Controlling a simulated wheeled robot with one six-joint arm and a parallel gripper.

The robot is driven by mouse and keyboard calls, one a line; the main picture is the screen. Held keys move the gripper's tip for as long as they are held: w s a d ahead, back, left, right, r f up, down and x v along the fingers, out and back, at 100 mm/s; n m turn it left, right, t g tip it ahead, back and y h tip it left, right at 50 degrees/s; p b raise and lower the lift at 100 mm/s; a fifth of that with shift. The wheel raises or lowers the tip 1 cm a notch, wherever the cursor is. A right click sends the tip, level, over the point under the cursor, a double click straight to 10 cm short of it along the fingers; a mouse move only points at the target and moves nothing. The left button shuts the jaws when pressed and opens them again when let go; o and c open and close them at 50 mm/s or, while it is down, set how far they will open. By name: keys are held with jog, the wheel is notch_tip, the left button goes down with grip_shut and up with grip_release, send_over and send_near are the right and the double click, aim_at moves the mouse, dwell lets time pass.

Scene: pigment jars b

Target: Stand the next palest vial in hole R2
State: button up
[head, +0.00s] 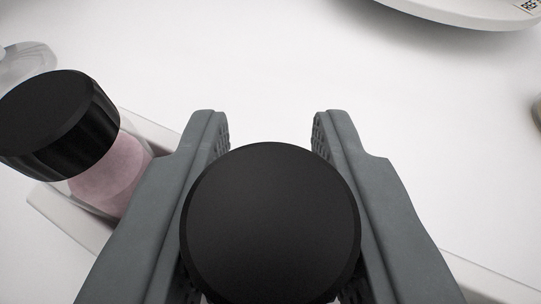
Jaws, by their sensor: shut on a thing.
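My gripper (270,130) is shut on a vial, and its two grey fingers flank the vial's round black cap (270,225). The cap hides the held vial's body, so its colour cannot be seen. Another vial (110,172) with a black cap and pale pink contents stands at the left, beside my left finger. It appears to stand at a pale rack (62,222), which is mostly hidden behind the gripper. No hole label shows, so I cannot tell where R2 is.
A clear glass-like thing (25,62) shows at the left edge. A dark object (537,112) is cut off at the right edge. The white surface ahead is clear.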

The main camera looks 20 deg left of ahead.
jog(key=shift+f, duration=0.1)
jog(key=o, duration=1)
jog(key=shift+r, duration=4.85)
jog(key=shift+r, duration=0.1)
